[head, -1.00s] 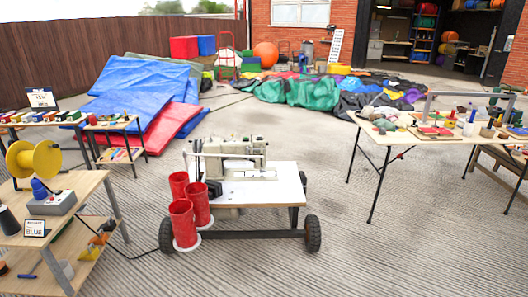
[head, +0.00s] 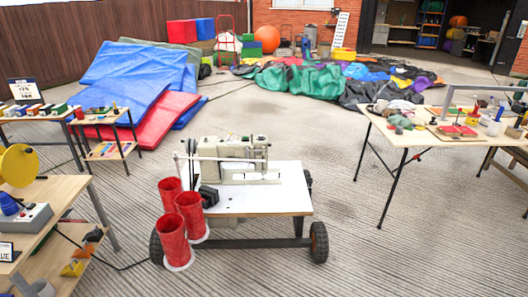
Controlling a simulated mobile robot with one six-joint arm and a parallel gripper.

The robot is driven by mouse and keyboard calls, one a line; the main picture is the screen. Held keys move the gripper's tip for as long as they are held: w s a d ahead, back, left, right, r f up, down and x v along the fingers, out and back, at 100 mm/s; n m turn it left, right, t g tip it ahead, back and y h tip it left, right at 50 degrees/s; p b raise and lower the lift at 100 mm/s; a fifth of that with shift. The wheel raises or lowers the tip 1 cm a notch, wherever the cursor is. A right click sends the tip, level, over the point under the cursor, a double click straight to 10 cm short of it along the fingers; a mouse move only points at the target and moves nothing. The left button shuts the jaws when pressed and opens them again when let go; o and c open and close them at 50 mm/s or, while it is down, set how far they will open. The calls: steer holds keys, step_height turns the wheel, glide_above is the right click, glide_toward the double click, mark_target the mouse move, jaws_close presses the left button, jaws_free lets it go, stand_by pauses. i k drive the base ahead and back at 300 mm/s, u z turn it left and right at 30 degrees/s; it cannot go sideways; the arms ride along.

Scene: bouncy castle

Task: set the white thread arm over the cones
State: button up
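A sewing machine (head: 230,160) with a cream body sits on a white-topped wheeled cart (head: 255,203) in the middle of the head view. Three red cones (head: 189,214) stand in a cluster at the cart's left end, with white rims at the base of some. A thin pale rod (head: 186,156), perhaps the white thread arm, shows above the cones beside the machine's left end. Its exact pose over the cones is too small to tell. My gripper is not in view.
A wooden bench (head: 70,190) with a grey box and yellow spool (head: 17,166) stands at left. A cluttered table (head: 380,122) stands at right. Blue and red mats and a deflated heap lie behind. Ridged ground around the cart is mostly open; a black cable runs left from it.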

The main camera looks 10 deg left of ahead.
mark_target(177, 157)
steer(key=z, duration=0.2)
steer(key=i, duration=0.8)
steer(key=u, duration=0.6)
steer(key=i, duration=0.75)
steer(key=u, duration=0.5)
